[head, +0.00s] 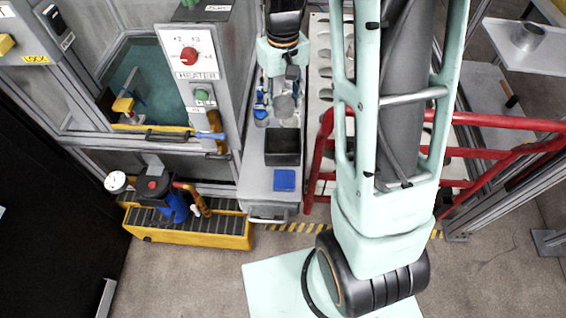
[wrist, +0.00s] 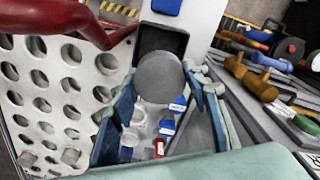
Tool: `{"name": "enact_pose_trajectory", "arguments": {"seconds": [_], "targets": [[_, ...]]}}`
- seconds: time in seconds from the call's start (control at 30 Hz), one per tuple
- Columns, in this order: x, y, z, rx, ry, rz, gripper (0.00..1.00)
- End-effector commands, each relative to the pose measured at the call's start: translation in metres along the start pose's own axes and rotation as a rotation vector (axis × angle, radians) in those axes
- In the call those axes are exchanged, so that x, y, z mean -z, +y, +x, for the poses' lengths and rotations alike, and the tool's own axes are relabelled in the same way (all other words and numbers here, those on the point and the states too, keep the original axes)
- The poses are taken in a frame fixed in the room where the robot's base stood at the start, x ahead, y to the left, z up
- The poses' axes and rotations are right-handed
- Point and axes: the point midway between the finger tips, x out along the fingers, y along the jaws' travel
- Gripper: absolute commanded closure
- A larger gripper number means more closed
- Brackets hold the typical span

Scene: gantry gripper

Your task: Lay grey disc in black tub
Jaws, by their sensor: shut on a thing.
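The grey disc (wrist: 158,77) is between my gripper's blue fingertips in the wrist view, its flat round face showing. My gripper (head: 285,90) is shut on it; in the head view the disc (head: 284,106) shows small below the wrist. The black tub (head: 282,147) is an open square box on the grey bench top, just nearer the front than the disc. In the wrist view the tub (wrist: 162,39) lies directly beyond the disc, which hides part of it. The disc looks apart from the tub, but its exact height is unclear.
A blue square block (head: 284,180) lies in front of the tub. Small containers (wrist: 160,125) crowd the bench beneath my gripper. The heater panel (head: 190,55) stands to the left. A red rail (head: 320,150) and perforated panel (wrist: 65,85) flank the bench's other side.

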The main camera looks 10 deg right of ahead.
Motion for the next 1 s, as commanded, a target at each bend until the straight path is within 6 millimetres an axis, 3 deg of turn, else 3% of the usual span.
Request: {"name": "enact_pose_trajectory", "arguments": {"seconds": [0.03, 0.3, 0.73, 1.0], "targets": [[0.001, 0.000, 0.022, 0.000, 0.002, -0.018, 0.79], [0.004, 0.001, 0.070, -0.001, 0.002, -0.119, 0.79], [0.004, 0.001, 0.106, 0.000, -0.002, -0.201, 0.79], [0.004, 0.001, 0.153, -0.001, -0.002, -0.202, 0.79]]}}
